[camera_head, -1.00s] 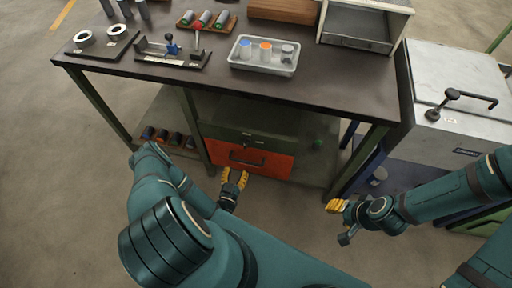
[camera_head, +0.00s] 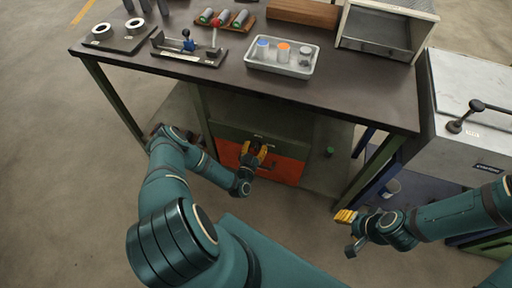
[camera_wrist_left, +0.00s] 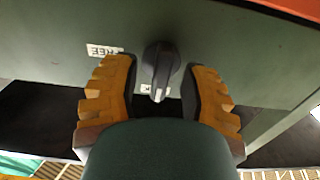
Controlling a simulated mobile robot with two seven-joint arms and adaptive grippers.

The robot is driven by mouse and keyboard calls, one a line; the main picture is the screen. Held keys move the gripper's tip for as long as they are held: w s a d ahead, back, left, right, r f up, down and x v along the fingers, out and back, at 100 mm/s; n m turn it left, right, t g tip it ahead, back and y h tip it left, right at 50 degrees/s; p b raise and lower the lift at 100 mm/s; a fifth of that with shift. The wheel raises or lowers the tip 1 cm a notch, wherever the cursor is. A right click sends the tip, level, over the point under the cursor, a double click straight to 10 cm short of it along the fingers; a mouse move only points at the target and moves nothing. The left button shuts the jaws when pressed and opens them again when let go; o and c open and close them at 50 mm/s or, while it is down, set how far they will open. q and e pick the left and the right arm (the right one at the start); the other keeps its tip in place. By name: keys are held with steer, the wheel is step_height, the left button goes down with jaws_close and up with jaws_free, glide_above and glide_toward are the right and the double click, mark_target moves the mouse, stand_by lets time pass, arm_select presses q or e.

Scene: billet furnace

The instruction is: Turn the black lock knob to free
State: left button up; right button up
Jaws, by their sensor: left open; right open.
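The black lock knob (camera_wrist_left: 161,66) is on a green panel (camera_wrist_left: 228,45) in the left wrist view. Its pointed end faces down in that picture. A FREE label (camera_wrist_left: 104,50) is on the panel left of the knob, and a second label (camera_wrist_left: 150,90) is partly hidden behind the knob. My left gripper (camera_wrist_left: 160,74) is open, with one yellow finger on each side of the knob; I see gaps on both sides. In the head view my left gripper (camera_head: 254,152) is at the panel and hides the knob. My right gripper (camera_head: 347,231) is open and empty.
The orange drawer (camera_head: 284,168) is below the green panel, under the dark workbench top (camera_head: 345,92). A green button (camera_head: 330,152) is to its right. A bench leg (camera_head: 368,178) stands near my right gripper. A grey furnace box (camera_head: 474,90) is at the right.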

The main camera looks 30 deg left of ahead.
arm_select(q)
steer(key=shift+w, duration=0.15)
jaws_close()
